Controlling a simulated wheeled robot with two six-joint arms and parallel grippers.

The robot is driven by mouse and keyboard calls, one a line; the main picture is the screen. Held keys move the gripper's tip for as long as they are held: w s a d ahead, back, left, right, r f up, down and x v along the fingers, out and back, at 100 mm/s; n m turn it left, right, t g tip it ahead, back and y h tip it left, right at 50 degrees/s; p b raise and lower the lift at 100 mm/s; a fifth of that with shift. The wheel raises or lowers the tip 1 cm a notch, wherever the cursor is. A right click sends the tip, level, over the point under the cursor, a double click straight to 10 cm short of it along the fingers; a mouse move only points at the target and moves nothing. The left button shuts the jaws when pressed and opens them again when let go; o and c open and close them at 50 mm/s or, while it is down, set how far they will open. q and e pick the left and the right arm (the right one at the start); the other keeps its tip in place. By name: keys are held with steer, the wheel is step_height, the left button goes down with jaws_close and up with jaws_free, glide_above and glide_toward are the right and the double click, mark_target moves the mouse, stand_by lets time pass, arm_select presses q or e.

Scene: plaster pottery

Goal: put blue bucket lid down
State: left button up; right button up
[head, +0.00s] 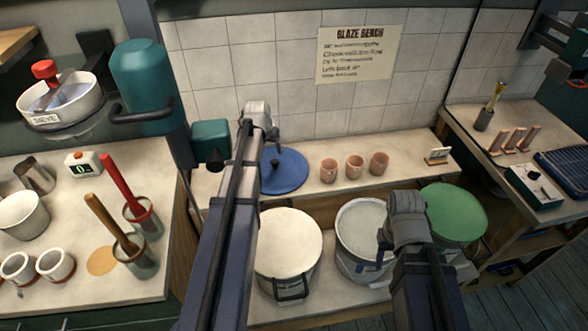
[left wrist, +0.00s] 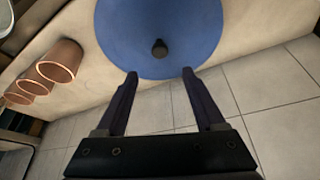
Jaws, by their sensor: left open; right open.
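The blue bucket lid (head: 290,174) lies flat on the pale ledge against the tiled wall, with its dark knob up. In the left wrist view the lid (left wrist: 125,40) fills the top middle. My left gripper (left wrist: 160,74) is open there, and its fingertips are apart on either side just short of the knob (left wrist: 159,48), not closed on it. An open bucket (head: 360,222) with pale contents stands in front of the ledge. My right gripper (head: 407,215) is beside it, fingers not clear.
A white-lidded bucket (head: 288,243) stands left of the open one, a green-lidded bucket (head: 455,212) right. Several pink cups (head: 354,166) stand on the ledge right of the blue lid. A small card (head: 438,155) is further right. The tiled wall (head: 290,60) is close behind.

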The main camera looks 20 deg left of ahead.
arm_select(q)
steer(key=s+d+m+g, duration=0.1)
steer(key=s+d, duration=0.2)
steer(key=d, duration=0.3)
steer(key=s+d+f+m, duration=0.1)
steer(key=s+d, duration=0.1)
steer(key=d, duration=0.5)
steer(key=s+d+m+g, duration=0.1)
steer(key=s+d, duration=0.2)
steer(key=d, duration=0.3)
steer(key=s+d+m+g, duration=0.2)
steer(key=s+d+m, duration=0.1)
steer(key=s+d, duration=1.2)
steer(key=shift+s+f+g+y, duration=0.3)
steer(key=shift+s+g, duration=0.1)
steer(key=shift+s, duration=0.55)
steer(key=shift+d, duration=0.1)
